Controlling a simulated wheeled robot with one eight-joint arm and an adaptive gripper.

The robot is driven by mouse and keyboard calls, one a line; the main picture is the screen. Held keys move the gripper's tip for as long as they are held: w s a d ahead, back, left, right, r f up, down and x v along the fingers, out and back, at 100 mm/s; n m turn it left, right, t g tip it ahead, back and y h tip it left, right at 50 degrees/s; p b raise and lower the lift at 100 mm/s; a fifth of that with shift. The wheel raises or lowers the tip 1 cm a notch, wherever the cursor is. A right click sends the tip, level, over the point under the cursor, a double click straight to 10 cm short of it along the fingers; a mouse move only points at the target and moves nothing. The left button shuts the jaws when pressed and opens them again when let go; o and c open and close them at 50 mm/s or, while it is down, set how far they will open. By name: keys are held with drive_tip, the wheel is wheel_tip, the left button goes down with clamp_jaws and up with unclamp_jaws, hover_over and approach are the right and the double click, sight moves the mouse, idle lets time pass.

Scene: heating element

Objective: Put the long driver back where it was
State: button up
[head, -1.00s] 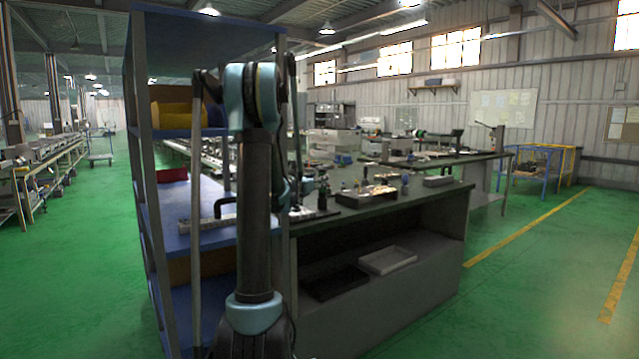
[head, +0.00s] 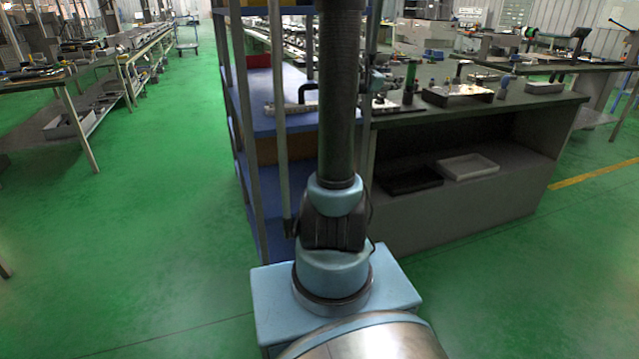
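I cannot pick out the long driver with certainty. A slim upright thing with a green upper part (head: 410,78) stands on the dark workbench (head: 545,103), just right of my arm; it is too small to tell what it is. My own arm rises through the middle of the head view and leaves it at the top. My gripper does not show clearly; the arm hides the area behind it, and I cannot see whether anything is held.
A blue shelf unit (head: 262,88) stands left of the workbench, close behind my arm. A box with small parts (head: 458,94) is on the bench top. A dark tray (head: 411,179) and a pale tray (head: 468,167) lie on the lower shelf. The green floor (head: 150,220) at left is clear.

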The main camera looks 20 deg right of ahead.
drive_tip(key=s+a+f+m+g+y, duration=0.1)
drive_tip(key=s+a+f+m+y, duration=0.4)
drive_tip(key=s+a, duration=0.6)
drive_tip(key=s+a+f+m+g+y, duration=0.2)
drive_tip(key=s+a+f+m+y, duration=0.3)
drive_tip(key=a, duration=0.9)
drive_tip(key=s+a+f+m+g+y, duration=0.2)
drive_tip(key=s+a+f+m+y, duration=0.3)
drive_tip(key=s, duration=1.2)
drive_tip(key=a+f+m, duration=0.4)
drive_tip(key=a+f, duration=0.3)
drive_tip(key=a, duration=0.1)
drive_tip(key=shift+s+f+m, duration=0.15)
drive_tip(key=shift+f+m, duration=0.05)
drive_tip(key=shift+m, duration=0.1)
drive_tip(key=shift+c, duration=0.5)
